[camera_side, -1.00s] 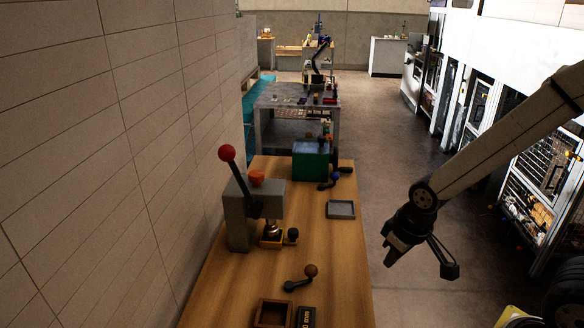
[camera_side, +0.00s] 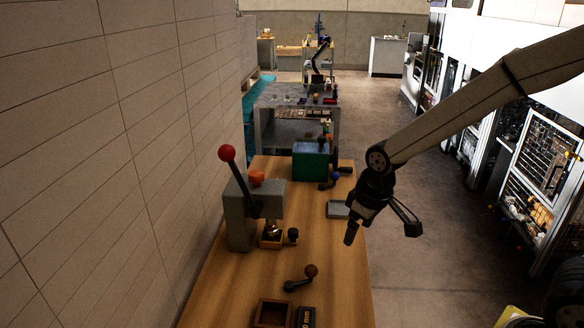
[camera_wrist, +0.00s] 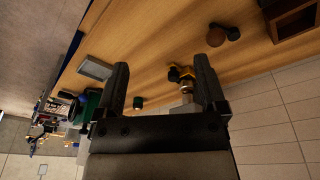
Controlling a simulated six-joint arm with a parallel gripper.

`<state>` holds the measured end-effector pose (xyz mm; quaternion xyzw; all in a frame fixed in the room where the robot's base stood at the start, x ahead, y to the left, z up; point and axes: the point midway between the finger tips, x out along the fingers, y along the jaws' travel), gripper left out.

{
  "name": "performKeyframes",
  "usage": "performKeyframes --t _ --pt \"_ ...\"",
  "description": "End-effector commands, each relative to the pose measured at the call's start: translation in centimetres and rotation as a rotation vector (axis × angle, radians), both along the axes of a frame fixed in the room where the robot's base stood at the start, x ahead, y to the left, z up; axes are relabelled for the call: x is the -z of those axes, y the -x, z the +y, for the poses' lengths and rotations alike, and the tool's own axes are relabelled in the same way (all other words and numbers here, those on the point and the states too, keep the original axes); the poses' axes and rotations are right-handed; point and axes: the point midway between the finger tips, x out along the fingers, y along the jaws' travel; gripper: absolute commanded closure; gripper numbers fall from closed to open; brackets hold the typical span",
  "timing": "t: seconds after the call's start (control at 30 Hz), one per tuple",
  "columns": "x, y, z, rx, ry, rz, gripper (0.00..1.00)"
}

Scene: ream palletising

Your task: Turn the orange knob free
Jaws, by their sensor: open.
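The orange knob (camera_side: 257,177) sits on top of the grey press (camera_side: 238,215) at the left side of the wooden table. A lever with a red ball (camera_side: 226,153) rises beside it. In the wrist view I cannot make out the orange knob. My gripper (camera_side: 353,232) is above the right edge of the table, to the right of the press and well apart from it.
A grey tray (camera_side: 337,209) lies partly behind my gripper. A green box (camera_side: 310,162) and a blue-knobbed crank (camera_side: 335,177) stand farther back. A brown-knobbed crank (camera_side: 300,281) and a wooden box (camera_side: 273,314) are near the front. A tiled wall (camera_side: 130,160) runs along the left.

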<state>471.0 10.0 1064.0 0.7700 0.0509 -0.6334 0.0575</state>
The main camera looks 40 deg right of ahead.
Motion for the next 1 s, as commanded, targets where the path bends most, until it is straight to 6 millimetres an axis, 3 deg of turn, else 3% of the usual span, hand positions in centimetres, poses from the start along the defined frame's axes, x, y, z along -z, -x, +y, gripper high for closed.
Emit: performKeyframes --t 0.1,0.5,1.0 --pt "-1.2 -2.9 0.6 -0.059 0.009 0.012 0.09" --pt "-5.1 -11.0 2.7 -0.251 0.037 0.058 0.09" --pt "-9.7 -18.5 5.7 -0.490 0.062 0.114 0.09"
